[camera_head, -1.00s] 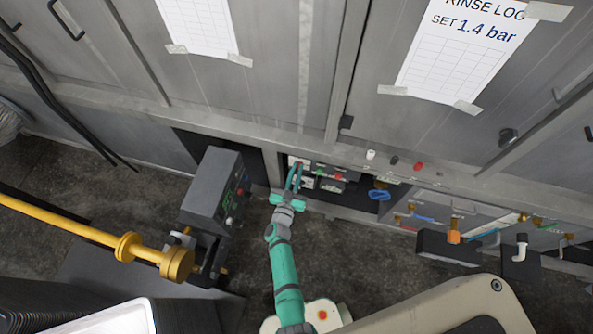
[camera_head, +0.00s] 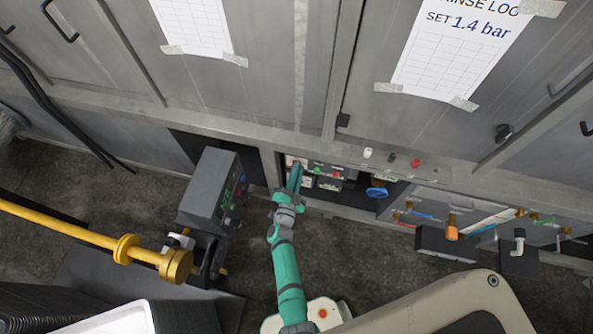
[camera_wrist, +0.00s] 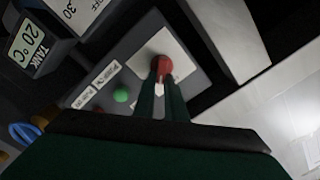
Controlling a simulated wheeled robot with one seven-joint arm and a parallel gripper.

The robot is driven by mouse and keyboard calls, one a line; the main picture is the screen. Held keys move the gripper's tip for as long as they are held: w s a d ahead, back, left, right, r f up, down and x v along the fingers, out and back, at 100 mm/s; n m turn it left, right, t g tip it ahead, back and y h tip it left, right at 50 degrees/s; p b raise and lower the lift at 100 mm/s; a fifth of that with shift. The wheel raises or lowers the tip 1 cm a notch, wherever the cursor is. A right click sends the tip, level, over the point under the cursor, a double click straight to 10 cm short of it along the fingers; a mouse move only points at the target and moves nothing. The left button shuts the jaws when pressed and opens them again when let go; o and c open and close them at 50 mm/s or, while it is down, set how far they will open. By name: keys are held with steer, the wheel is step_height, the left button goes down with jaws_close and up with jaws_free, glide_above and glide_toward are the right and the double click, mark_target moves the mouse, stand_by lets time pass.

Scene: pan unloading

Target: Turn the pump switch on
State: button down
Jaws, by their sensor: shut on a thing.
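The pump switch looks to be the red knob (camera_wrist: 160,68) with a white pointer, set on a pale square plate (camera_wrist: 180,48) of a grey panel in the wrist view. My gripper (camera_wrist: 161,84) has its two dark fingers shut on this knob, and the white pointer shows between them. In the head view my green gripper (camera_head: 294,168) reaches into the left end of the cabinet's low opening and hides most of the knob. The lettering beside the knob is too small to read surely.
A green button (camera_wrist: 121,95) sits beside the knob's plate. A tank display (camera_wrist: 30,42) reads 20 °C. A blue wheel (camera_head: 377,192) is right of the gripper. A grey control box (camera_head: 212,187) and yellow pipe (camera_head: 65,222) stand left. The cabinet ledge (camera_head: 230,133) is above.

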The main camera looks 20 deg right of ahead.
steer(key=shift+s+d+f+m, duration=0.1)
steer(key=shift+f+m, duration=0.1)
steer(key=shift+m, duration=1.15)
steer(key=shift+d+f+m, duration=0.1)
steer(key=shift+f+m, duration=0.1)
steer(key=shift+m, duration=1.2)
steer(key=shift+s+d+f+m, duration=0.1)
steer(key=shift+f+m, duration=0.1)
steer(key=shift+m, duration=1.15)
steer(key=c, duration=1.8)
jaws_free()
steer(key=shift+a, duration=0.1)
steer(key=v, duration=1)
steer(key=shift+s+a, duration=0.25)
steer(key=shift+s, duration=0.05)
